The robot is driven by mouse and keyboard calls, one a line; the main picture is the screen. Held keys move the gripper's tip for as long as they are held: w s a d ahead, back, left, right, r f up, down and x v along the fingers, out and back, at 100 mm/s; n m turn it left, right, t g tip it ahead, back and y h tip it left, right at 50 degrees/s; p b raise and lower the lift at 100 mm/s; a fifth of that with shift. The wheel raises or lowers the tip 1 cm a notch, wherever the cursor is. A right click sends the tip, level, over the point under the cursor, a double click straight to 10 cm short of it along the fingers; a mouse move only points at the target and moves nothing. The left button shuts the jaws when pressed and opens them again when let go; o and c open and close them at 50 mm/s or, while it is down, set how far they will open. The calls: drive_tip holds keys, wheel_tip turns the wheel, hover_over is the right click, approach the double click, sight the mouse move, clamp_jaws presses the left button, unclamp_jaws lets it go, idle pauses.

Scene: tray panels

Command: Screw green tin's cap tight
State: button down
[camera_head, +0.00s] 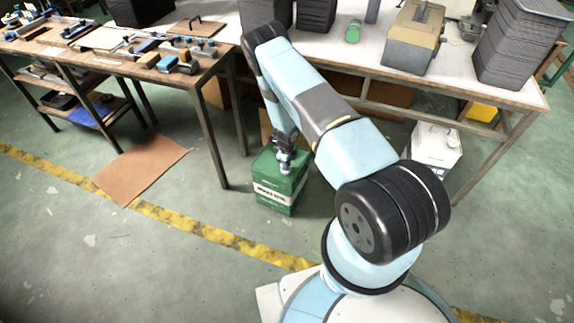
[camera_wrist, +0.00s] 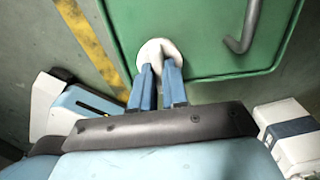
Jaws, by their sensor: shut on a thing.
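The green tin (camera_head: 278,182) stands upright on the floor between the two tables, with a white label band on its side. The wrist view shows its green top (camera_wrist: 205,25) with a curved metal handle (camera_wrist: 245,28) to the right. A white round cap (camera_wrist: 159,52) sits near the left edge of that top. My gripper (camera_wrist: 159,66) is over the cap, with its two blue fingers shut on it from either side. In the head view my gripper (camera_head: 285,162) is small at the tin's top, and the cap is too small to make out.
A workbench with tools (camera_head: 165,55) stands at the left, and a long white-topped table (camera_head: 335,45) runs behind the tin. A white canister (camera_head: 433,148) stands on the floor under the table, right of the tin. A brown sheet (camera_head: 140,167) lies at left. The floor in front is clear.

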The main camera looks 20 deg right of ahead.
idle(0.4)
drive_tip(key=c, duration=1.1)
unclamp_jaws()
drive_tip(key=shift+c, duration=0.2)
drive_tip(key=shift+r, duration=0.15)
wheel_tip(320, 180, up, 13)
drive_tip(key=shift+r, duration=0.2)
